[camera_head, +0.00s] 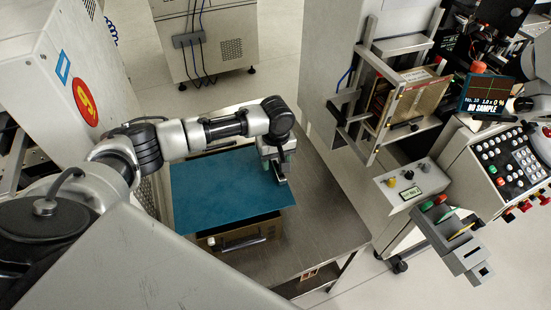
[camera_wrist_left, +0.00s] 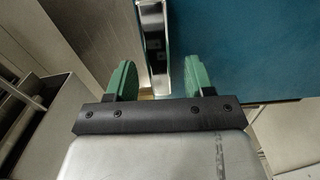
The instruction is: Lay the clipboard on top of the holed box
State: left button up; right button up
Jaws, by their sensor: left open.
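The teal clipboard (camera_head: 222,190) lies flat over a brown box with a front handle (camera_head: 245,234) on the metal table. The clipboard covers the box's top, so any holes there are hidden. My left gripper (camera_head: 279,167) is at the clipboard's right edge, by its metal clip. In the left wrist view my left gripper (camera_wrist_left: 158,72) has its green fingers apart. My right gripper is not in view.
The metal table (camera_head: 322,215) is bare to the right of the clipboard. A white cabinet with a red mark (camera_head: 62,75) stands at the left. A metal rack (camera_head: 368,95) and a button console (camera_head: 505,165) stand at the right.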

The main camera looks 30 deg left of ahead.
pick_arm(q)
jog(key=shift+r, duration=0.1)
notch_tip(320, 180, up, 11)
jog(key=shift+b, duration=0.3)
jog(key=shift+f, duration=0.25)
